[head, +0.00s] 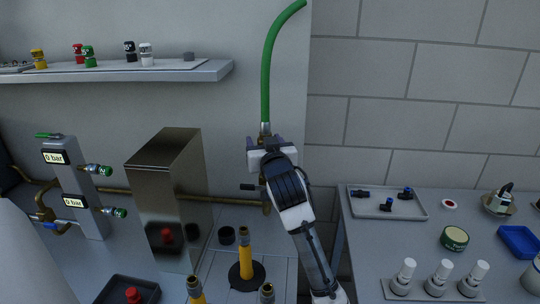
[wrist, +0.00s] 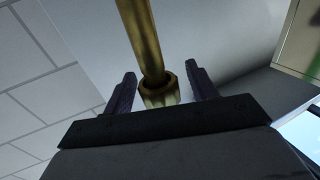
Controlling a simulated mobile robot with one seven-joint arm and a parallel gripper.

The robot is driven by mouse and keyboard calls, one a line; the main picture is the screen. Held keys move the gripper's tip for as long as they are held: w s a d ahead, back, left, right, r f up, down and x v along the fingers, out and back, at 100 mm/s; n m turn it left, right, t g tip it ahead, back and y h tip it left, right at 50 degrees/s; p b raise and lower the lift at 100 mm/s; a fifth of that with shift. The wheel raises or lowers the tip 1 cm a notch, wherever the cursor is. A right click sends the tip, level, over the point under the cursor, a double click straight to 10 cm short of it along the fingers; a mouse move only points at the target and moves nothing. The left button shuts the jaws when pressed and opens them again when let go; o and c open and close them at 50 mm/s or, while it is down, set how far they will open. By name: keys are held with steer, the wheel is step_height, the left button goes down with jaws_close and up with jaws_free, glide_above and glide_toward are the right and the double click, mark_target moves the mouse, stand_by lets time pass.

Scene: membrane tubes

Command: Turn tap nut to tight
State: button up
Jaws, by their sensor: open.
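The brass tap nut (wrist: 160,95) shows in the wrist view at the end of a brass pipe (wrist: 143,40). My gripper (wrist: 161,72) is open, with one dark finger on each side of the nut and visible gaps between. In the head view my gripper (head: 265,147) is at the wall, just below the metal end fitting (head: 265,128) of a green hose (head: 267,70). My gripper and arm hide the nut and most of the tap there. A small dark handle (head: 247,187) sticks out left, below my gripper.
A brass pipe (head: 230,199) runs along the wall. A metal box (head: 165,190) stands left, with yellow tubes (head: 245,255) in front. A shelf (head: 120,75) is at upper left.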

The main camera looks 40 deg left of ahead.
steer(key=b+v, duration=0.3)
steer(key=v, duration=1)
steer(key=shift+b, duration=0.4)
steer(key=shift+w+f, duration=0.1)
